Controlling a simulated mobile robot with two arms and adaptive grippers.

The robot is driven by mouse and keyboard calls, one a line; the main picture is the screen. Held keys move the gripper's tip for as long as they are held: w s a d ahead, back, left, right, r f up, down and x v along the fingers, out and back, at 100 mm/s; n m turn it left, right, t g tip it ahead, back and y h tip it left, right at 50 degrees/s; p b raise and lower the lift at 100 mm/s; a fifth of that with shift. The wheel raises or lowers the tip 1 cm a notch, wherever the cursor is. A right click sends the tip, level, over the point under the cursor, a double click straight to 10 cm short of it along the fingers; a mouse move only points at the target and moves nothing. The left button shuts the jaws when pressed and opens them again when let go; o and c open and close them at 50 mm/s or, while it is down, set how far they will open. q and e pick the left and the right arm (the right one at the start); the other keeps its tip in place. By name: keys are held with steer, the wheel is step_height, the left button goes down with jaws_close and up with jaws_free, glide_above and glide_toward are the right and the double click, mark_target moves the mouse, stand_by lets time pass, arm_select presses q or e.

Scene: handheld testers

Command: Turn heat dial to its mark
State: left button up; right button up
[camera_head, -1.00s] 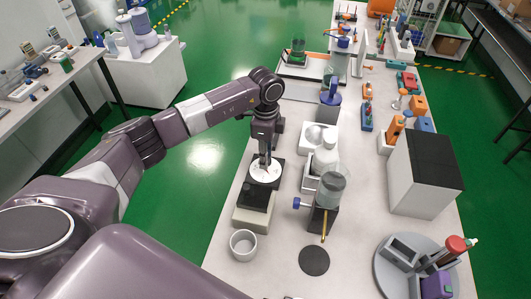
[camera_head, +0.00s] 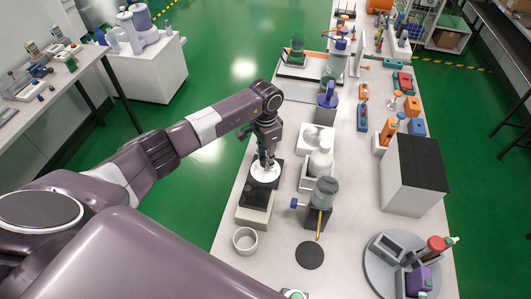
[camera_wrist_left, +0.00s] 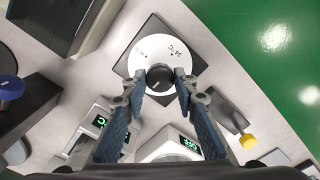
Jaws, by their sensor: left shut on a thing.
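The heat dial is a white disc (camera_head: 265,175) with dark markings on a black square plate, on the left side of the bench. In the left wrist view its face (camera_wrist_left: 145,51) carries "°C" markings near the upper right, and a dark round knob (camera_wrist_left: 159,78) stands at its centre with a short pale line. My left gripper (camera_head: 265,163) points down over the dial. In the left wrist view its two fingers (camera_wrist_left: 160,84) close on the knob's sides. The fingers hide part of the disc's lower rim. My right gripper is not in view.
A green-lit display (camera_wrist_left: 190,146) sits below the dial in the left wrist view. A white cup (camera_head: 245,240) stands in front of the dial unit. Green floor lies left of the bench.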

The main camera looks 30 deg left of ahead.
arm_select(q)
steer(key=shift+w+r, duration=0.1)
steer(key=shift+n, duration=0.3)
steer(key=o, duration=1.2)
steer(key=shift+c, duration=0.2)
step_height(320, 180, up, 12)
